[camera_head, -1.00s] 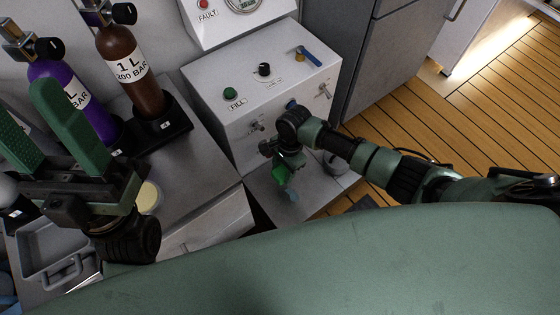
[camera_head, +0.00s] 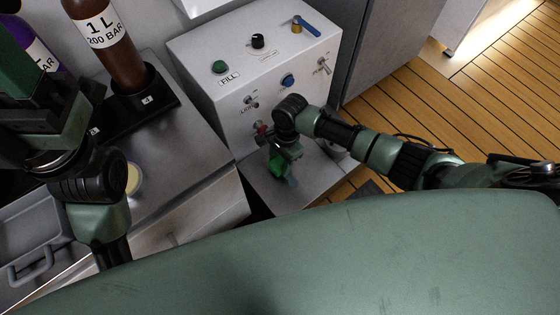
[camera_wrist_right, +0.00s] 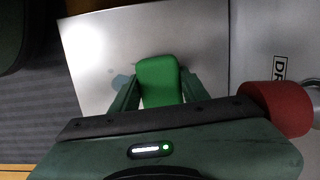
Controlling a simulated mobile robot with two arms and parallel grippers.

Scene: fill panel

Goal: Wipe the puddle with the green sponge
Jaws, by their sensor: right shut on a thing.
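My right gripper (camera_head: 278,160) is shut on the green sponge (camera_head: 276,164), low over the grey metal shelf in front of the panel. In the right wrist view the sponge (camera_wrist_right: 159,82) sits between the two fingers of the right gripper (camera_wrist_right: 158,92). The puddle, a bluish patch (camera_head: 291,181), shows just beside the sponge on the shelf. In the wrist view the puddle (camera_wrist_right: 120,83) is left of the sponge and partly hidden by finger and sponge. I cannot tell if the sponge touches the surface. My left gripper (camera_head: 22,85) is cut off at the left edge.
The white fill panel (camera_head: 235,88) with knobs and switches rises behind the right gripper. A red knob (camera_wrist_right: 277,107) is close to its right side in the wrist view. A brown bottle (camera_head: 115,50) stands in a black holder at left. A yellowish round lid (camera_head: 133,179) lies on the counter.

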